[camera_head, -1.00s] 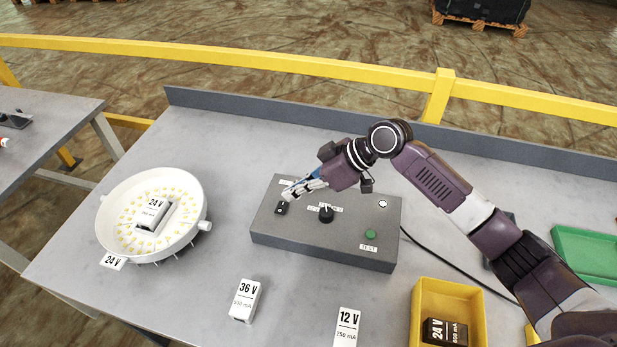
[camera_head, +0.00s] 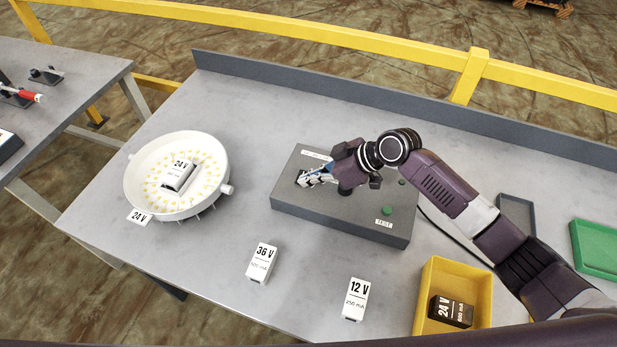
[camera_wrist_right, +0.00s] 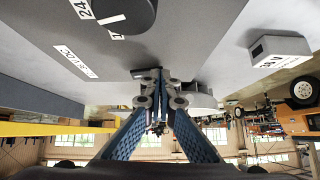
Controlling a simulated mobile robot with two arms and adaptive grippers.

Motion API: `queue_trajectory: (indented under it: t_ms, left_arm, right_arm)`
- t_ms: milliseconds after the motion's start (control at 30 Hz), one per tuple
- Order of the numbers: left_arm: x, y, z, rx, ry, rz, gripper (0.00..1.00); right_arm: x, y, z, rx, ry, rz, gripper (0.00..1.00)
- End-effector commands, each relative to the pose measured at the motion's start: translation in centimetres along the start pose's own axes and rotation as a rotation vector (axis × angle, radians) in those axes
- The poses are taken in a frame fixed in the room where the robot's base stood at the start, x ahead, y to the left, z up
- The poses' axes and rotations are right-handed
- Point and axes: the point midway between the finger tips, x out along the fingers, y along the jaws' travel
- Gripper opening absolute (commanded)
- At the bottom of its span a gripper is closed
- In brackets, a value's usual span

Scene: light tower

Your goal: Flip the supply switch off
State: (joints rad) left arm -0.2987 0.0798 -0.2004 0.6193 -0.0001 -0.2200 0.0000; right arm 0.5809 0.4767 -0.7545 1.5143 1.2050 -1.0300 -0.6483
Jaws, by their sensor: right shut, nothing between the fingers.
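The grey control box (camera_head: 340,222) sits on the table, with a white label at its upper left, a black dial (camera_wrist_right: 125,14) and a green test button (camera_head: 387,211). My right gripper (camera_head: 303,180) is shut and empty, its fingertips over the upper left of the box top. The supply switch is hidden behind the fingertips, so I cannot tell its position or whether they touch it. In the right wrist view the shut fingertips (camera_wrist_right: 158,90) are at the grey panel, beside the supply label (camera_wrist_right: 76,62). My left gripper is not in view.
A 36 V block (camera_head: 261,262) and a 12 V block (camera_head: 355,298) stand in front. A yellow bin (camera_head: 424,300) holds a dark 24 V block; a green tray (camera_head: 590,262) lies right.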

Motion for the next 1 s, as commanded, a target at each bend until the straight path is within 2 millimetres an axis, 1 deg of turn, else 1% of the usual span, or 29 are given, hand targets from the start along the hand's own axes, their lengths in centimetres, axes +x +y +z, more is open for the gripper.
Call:
queue_trajectory:
  t_ms: [267,633,1000]
  left_arm:
    - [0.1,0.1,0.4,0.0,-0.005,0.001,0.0]
    - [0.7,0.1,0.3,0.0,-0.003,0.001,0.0]
    - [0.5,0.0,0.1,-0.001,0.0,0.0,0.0]
  right_arm:
    - [0.1,0.0,0.1,0.004,-0.002,-0.004,0.0]
    - [-0.3,1.3,-0.3,0.003,-0.002,-0.003,0.0]
    - [-0.5,1.4,-0.5,0.004,-0.002,-0.004,0.0]
